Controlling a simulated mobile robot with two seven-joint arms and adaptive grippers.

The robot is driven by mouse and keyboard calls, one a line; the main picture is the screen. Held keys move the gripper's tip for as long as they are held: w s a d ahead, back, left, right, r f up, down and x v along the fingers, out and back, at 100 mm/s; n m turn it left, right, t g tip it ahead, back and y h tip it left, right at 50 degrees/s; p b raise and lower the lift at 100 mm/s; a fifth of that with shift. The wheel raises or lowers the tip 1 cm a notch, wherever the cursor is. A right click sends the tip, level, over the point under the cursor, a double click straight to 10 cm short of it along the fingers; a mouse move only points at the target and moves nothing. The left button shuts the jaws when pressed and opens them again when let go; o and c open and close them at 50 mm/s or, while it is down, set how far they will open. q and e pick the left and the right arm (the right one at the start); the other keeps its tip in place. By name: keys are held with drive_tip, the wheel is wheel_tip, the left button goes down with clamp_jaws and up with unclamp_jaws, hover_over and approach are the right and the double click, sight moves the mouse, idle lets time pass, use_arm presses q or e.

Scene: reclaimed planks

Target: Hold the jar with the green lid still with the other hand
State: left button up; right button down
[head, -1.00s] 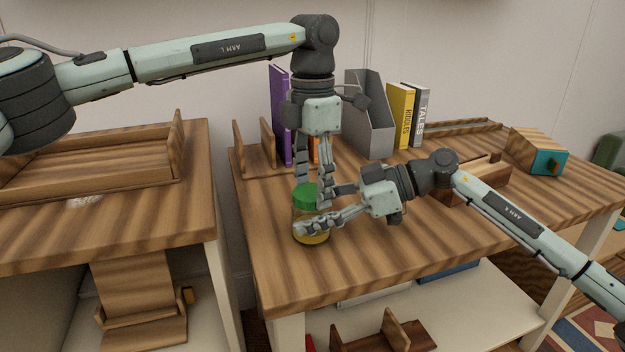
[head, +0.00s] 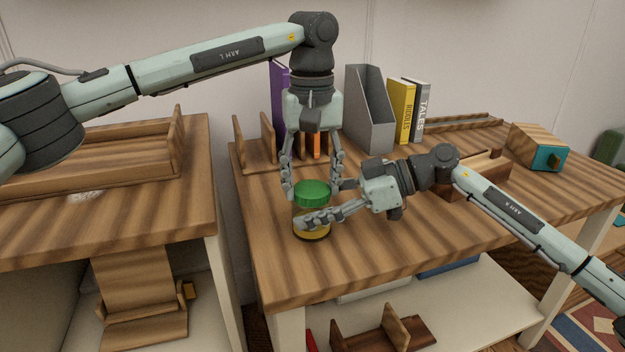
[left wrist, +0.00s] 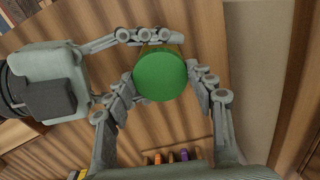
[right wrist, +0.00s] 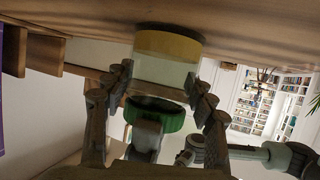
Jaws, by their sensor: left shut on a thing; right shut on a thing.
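The jar (head: 312,233) with yellow contents stands upright on the plank table. My right gripper (head: 309,219) is shut around the jar's body from the right; its fingers also flank the jar (right wrist: 164,68) in the right wrist view. My left gripper (head: 312,190) points down from above and is shut on the green lid (head: 312,194), with fingers on either side of it. The lid (left wrist: 160,75) also fills the middle of the left wrist view. In the right wrist view, the lid's dark underside (right wrist: 155,103) shows, so the lid looks apart from the jar's rim.
Behind are a wooden rack (head: 255,152), a grey file holder (head: 371,112) and upright books (head: 402,110). A wooden box with a teal face (head: 549,157) stands at the right. The table front (head: 400,245) is clear.

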use_arm(q)
drive_tip(key=m, duration=1.2)
drive_tip(key=shift+a, duration=0.1)
drive_tip(key=o, duration=0.7)
drive_tip(key=shift+o, duration=0.2)
drive_tip(key=shift+r, duration=2.3)
drive_tip(key=shift+c, duration=0.3)
